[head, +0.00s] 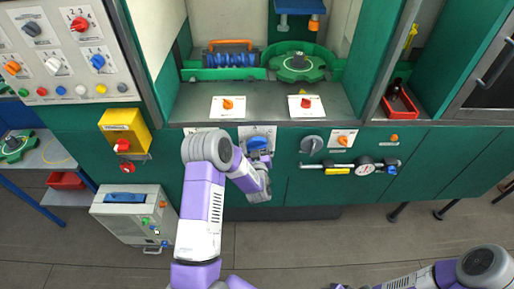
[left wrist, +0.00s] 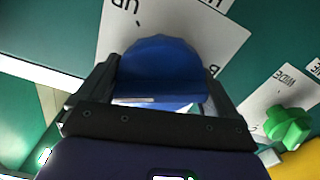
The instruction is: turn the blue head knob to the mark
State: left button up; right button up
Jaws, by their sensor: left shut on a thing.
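The blue head knob (head: 257,143) is on a white lettered plate (head: 268,131) on the green front panel, below the work bay. In the left wrist view the blue knob (left wrist: 160,62) fills the space between the dark fingers of my left gripper (left wrist: 162,80). One finger lies on each side of it, so the gripper is shut on the knob. The plate (left wrist: 115,40) shows partly cut-off lettering, with "UP" upside down. I cannot make out which mark the knob points to. In the head view my left gripper (head: 260,160) is partly hidden by its own wrist.
A yellow box with a red knob (head: 123,145) is at left. A grey cabinet (head: 128,214) stands on the floor below it.

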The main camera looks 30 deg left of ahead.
pick_arm(q)
jog(key=m+b, duration=0.1)
jog(key=m, duration=0.2)
jog(key=shift+d+f+m+b, duration=0.1)
jog(key=shift+m+b, duration=0.2)
jog(key=shift+m, duration=0.1)
jog(key=m, duration=0.2)
jog(key=shift+m+b, duration=0.3)
jog(key=shift+b, duration=0.1)
jog(key=m, duration=0.5)
jog(key=shift+b, duration=0.35)
jog(key=shift+m, duration=0.3)
jog(key=o, duration=0.7)
jog(key=v, duration=0.7)
jog(key=shift+s+d, duration=0.15)
jog(key=shift+s, duration=0.1)
